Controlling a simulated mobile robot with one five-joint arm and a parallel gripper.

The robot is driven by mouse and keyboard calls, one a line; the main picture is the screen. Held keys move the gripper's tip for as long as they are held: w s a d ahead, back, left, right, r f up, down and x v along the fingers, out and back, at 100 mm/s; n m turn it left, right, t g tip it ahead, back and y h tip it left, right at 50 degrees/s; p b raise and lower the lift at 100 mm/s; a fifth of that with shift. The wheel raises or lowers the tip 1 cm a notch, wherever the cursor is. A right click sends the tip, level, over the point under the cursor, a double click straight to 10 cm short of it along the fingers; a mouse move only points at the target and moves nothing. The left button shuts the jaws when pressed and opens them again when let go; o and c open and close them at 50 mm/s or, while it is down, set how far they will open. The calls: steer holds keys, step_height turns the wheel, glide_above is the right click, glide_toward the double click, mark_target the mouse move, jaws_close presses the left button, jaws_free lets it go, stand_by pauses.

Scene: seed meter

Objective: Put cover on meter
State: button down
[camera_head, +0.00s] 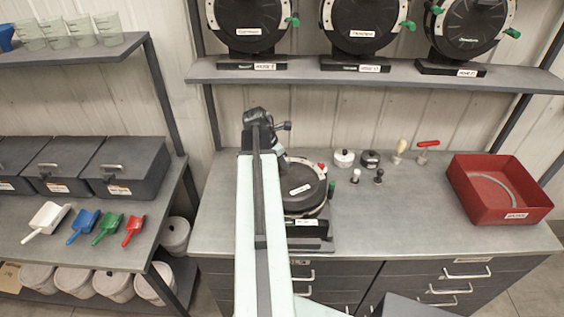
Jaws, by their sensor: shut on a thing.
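The meter (312,225) stands on the grey bench, partly hidden behind my arm. A round black cover (303,187) with a white label lies over the meter's round body, and its left part is hidden by my arm. I cannot tell whether it is fully seated. My gripper (282,160) is at the far left edge of the cover and appears shut on it. The fingertips are small and partly hidden. A green knob (331,189) shows at the meter's right side.
Small knobs and parts (344,158), a red-handled tool (428,146) and a red tray (482,208) stand to the right. Several covered meters (362,22) sit on the shelf (400,76) above. Scoops (85,224) and dark bins (125,165) are on the left bench. Bare bench lies front right.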

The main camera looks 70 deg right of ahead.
steer(key=shift+f, duration=0.1)
stand_by(0.3)
steer(key=shift+f+b, duration=0.2)
steer(key=shift+b, duration=0.1)
steer(key=shift+f, duration=0.25)
stand_by(0.7)
steer(key=c, duration=1.3)
jaws_free()
steer(key=shift+c, duration=0.3)
